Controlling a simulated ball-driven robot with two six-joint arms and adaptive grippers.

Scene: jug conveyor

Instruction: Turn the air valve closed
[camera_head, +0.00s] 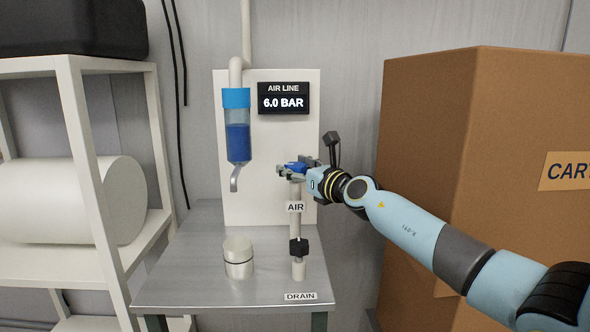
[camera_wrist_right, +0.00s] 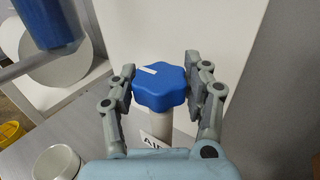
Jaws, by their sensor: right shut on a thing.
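The air valve's blue lobed knob (camera_wrist_right: 160,88) sits on top of a pale upright pipe (camera_head: 295,222) with an AIR label. A white mark shows on the knob's top in the right wrist view. My right gripper (camera_head: 297,170) reaches in from the right and is shut on the knob, with one finger on each side (camera_wrist_right: 165,88). In the head view the fingers hide part of the knob (camera_head: 296,165). The display (camera_head: 283,98) on the white panel reads AIR LINE 6.0 BAR. My left gripper is not in view.
A blue filter bowl (camera_head: 237,135) hangs left of the valve, above a white cup (camera_head: 238,257) on the metal table (camera_head: 190,280). A black drain knob (camera_head: 299,247) stands low on the pipe. A large carton (camera_head: 430,130) is at right, a white shelf (camera_head: 85,150) at left.

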